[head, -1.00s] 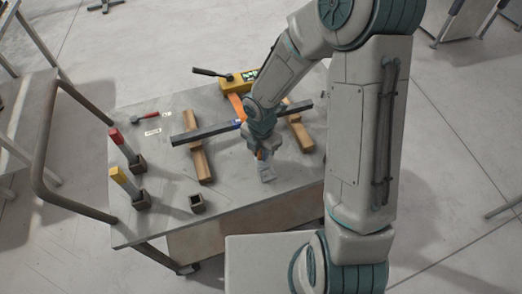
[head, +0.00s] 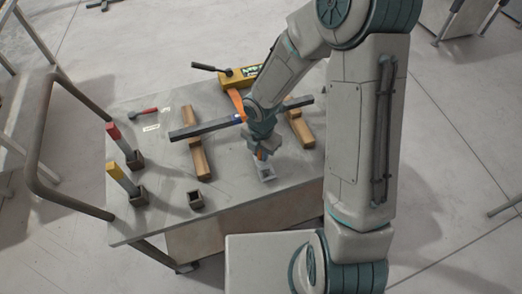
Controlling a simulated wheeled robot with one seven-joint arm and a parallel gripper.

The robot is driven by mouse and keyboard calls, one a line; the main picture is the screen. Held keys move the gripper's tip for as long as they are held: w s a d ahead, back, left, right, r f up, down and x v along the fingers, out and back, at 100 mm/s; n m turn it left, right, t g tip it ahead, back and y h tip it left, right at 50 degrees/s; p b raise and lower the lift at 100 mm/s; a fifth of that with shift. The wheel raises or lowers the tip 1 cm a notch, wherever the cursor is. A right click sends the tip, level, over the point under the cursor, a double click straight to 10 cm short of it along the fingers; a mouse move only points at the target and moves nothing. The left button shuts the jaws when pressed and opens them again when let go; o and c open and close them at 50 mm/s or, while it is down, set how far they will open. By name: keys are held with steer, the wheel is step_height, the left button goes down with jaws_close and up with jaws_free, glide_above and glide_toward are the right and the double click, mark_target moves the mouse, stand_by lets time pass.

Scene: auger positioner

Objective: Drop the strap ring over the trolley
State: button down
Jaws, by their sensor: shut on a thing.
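My gripper (head: 261,157) points down over the near middle of the grey worktop and is shut on a small orange piece, probably the strap's end; the ring itself is not clear. An orange strap (head: 235,100) runs from a yellow unit (head: 238,77) with a black lever at the back and goes out of sight behind my forearm. A small light-grey block (head: 267,174) is just below the fingertips; it may be the trolley, but I cannot tell. Whether the held piece touches it is also unclear.
A dark bar (head: 205,129) lies across two wooden blocks (head: 200,160), partly behind my arm. Red-topped (head: 121,142) and yellow-topped (head: 123,180) posts stand in sockets at left, near an empty socket (head: 195,200). A red-handled tool (head: 143,112) lies behind. The near worktop (head: 235,208) is clear.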

steer(key=shift+f+b, duration=0.8)
steer(key=shift+f, duration=0.3)
steer(key=c, duration=1.3)
jaws_free()
steer(key=shift+o, duration=0.2)
steer(key=shift+r, duration=0.15)
step_height(320, 180, up, 14)
steer(key=p, duration=0.3)
steer(key=shift+f, duration=0.2)
steer(key=shift+d+r+m, duration=0.25)
steer(key=shift+r+m, duration=0.05)
steer(key=shift+m, duration=0.1)
steer(key=s+d+r+m+t, duration=0.1)
steer(key=s+d+r+m, duration=0.4)
steer(key=m, duration=0.8)
steer(key=s+d+r+m+t, duration=0.2)
steer(key=s+d+r+m, duration=0.4)
steer(key=m, duration=0.8)
step_height(320, 180, up, 2)
steer(key=shift+s+r, duration=0.15)
steer(key=shift+s, duration=0.6)
